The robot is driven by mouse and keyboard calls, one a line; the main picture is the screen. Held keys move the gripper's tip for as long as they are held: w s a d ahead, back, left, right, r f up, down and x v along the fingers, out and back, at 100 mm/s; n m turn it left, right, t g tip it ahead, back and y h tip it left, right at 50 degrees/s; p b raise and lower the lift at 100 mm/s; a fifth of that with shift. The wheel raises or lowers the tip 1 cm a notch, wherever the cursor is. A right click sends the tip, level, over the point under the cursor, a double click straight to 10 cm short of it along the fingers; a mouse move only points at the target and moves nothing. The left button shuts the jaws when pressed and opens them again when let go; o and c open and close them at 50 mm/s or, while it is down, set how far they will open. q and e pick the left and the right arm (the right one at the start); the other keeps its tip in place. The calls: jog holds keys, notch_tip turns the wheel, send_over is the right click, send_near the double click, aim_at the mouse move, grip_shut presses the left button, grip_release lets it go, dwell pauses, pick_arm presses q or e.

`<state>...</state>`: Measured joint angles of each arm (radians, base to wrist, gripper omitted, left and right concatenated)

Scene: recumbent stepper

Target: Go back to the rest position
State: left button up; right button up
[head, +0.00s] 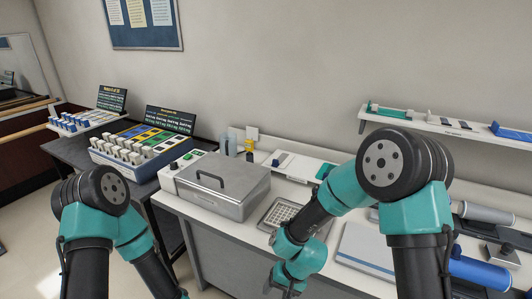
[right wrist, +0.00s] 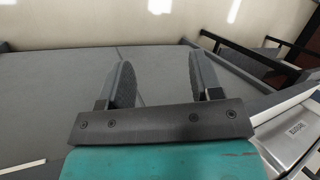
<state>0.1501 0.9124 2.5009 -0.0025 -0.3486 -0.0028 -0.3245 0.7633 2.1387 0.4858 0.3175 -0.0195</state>
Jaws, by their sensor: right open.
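My right gripper (right wrist: 161,80) shows in the right wrist view with its two dark fingers spread apart and nothing between them. Behind the fingers is a grey, flat surface, which I cannot identify for certain. In the head view my right arm reaches down over the front of the white counter (head: 216,220), and its gripper end is cut off by the bottom edge. My left arm bends down at the lower left of the head view, and its gripper is out of the picture.
A lidded metal box (head: 215,186) stands on the counter, left of my right arm. A grid tray (head: 279,212) lies close to that arm. A rack of white-topped blocks (head: 125,150) is on the left table. A wall shelf (head: 440,127) holds small items. A blue roller (head: 485,272) lies at right.

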jog(key=s+d+f+t, duration=0.1)
jog(key=s+d+f, duration=0.3)
jog(key=d+f, duration=0.3)
jog(key=s+d+f+h, duration=0.1)
jog(key=s+d+f, duration=0.4)
jog(key=d, duration=0.6)
notch_tip(320, 180, down, 2)
jog(key=shift+s+d+f+t, duration=0.1)
jog(key=shift+s+d+t, duration=0.1)
jog(key=shift+d+t, duration=0.2)
